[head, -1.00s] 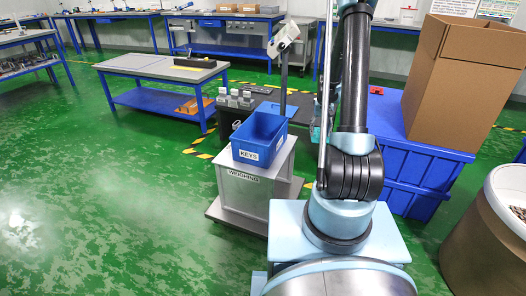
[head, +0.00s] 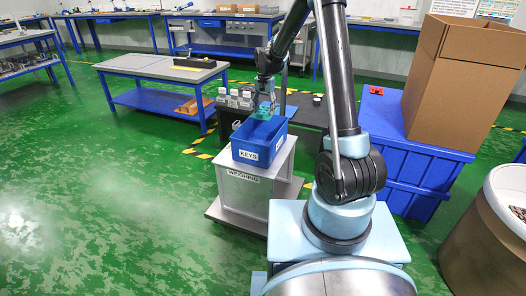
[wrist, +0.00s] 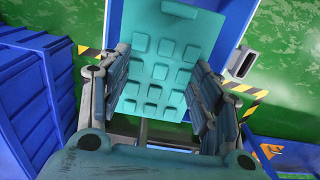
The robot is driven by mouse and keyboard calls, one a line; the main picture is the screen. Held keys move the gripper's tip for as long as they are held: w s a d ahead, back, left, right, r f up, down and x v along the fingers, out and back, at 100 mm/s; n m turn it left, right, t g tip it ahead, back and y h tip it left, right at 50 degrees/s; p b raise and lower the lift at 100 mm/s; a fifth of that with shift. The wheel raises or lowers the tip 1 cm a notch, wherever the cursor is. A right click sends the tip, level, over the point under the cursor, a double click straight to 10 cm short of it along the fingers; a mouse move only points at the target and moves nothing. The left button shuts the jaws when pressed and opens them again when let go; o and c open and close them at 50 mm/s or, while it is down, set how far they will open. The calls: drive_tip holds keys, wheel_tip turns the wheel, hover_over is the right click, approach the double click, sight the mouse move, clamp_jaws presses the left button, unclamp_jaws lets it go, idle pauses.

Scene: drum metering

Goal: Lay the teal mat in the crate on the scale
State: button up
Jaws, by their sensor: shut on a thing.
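The teal mat (wrist: 160,65), a flat sheet with raised square pads, is between the fingers of my gripper (wrist: 158,98) in the wrist view. My gripper is shut on it. In the head view the mat (head: 264,112) shows small below my gripper (head: 266,92), over the back part of the blue crate (head: 258,153) labelled KEYS. The crate's blue wall (wrist: 120,20) shows behind the mat in the wrist view. The crate stands on the grey scale (head: 243,196) marked WEIGHING. Whether the mat touches the crate cannot be told.
A dark stand with grey containers (head: 236,98) is just behind the crate. Blue bins (head: 415,165) and a tall cardboard box (head: 465,90) stand to the right. A blue-framed bench (head: 160,66) is at the back left. The green floor at the left is clear.

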drive_tip(key=shift+s+a+f, duration=0.1)
drive_tip(key=shift+a+f, duration=0.2)
drive_tip(key=shift+f, duration=3.1)
drive_tip(key=shift+s+a+f, duration=0.15)
drive_tip(key=shift+a+f, duration=0.1)
drive_tip(key=shift+f, duration=3.15)
drive_tip(key=shift+s+a+f, duration=0.1)
drive_tip(key=shift+a+f, duration=0.2)
drive_tip(key=shift+f, duration=3.1)
drive_tip(key=shift+f, duration=0.1)
drive_tip(key=o, duration=1.1)
drive_tip(key=shift+o, duration=0.2)
